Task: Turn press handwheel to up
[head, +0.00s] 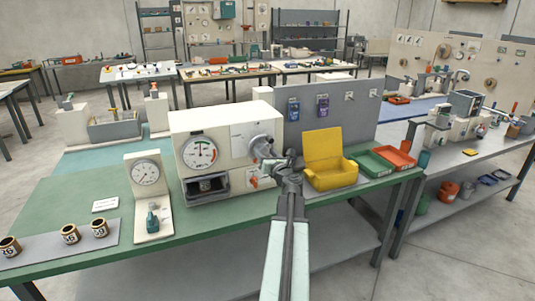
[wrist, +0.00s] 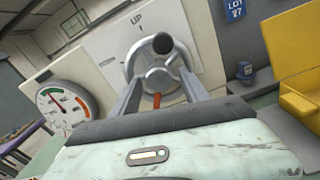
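The press handwheel (wrist: 150,62) is a grey metal wheel on the front of a cream-coloured press (head: 212,139). In the wrist view its black knob (wrist: 163,44) is near the rim's upper right, and an "UP" label (wrist: 137,22) is printed above the wheel.
The press has a round dial (head: 200,152) and an orange-red lever (head: 253,182) below the wheel. A yellow bin (head: 331,175) stands close to the right of my gripper. A gauge stand (head: 146,175) and several labelled cups (head: 70,234) stand at left on the green bench.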

